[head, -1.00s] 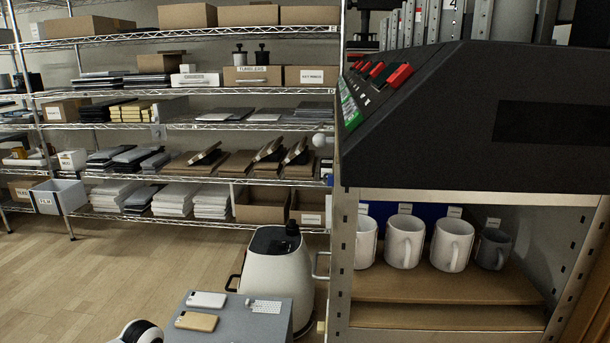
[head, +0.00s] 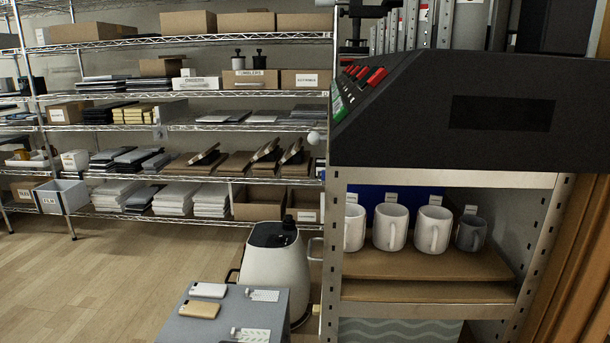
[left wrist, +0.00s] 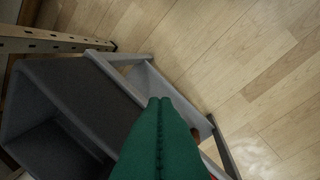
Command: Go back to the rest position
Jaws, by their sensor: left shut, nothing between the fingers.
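My left gripper (left wrist: 160,104) shows in the left wrist view as two green fingers pressed together along a seam. It is shut and empty, with a grey bin-like unit and the wooden floor behind it. Neither gripper shows in the head view. The black press machine (head: 470,115) with red switches sits on top of a metal rack. Three white mugs, one of them a white mug (head: 390,228), and a grey mug (head: 470,233) stand on the wooden shelf below it.
A grey table (head: 262,306) at the bottom centre carries phones and small labelled items. A white and black appliance (head: 275,275) stands behind it. Loaded wire shelving (head: 200,90) lines the back wall. The wooden floor (head: 90,275) at the left is clear.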

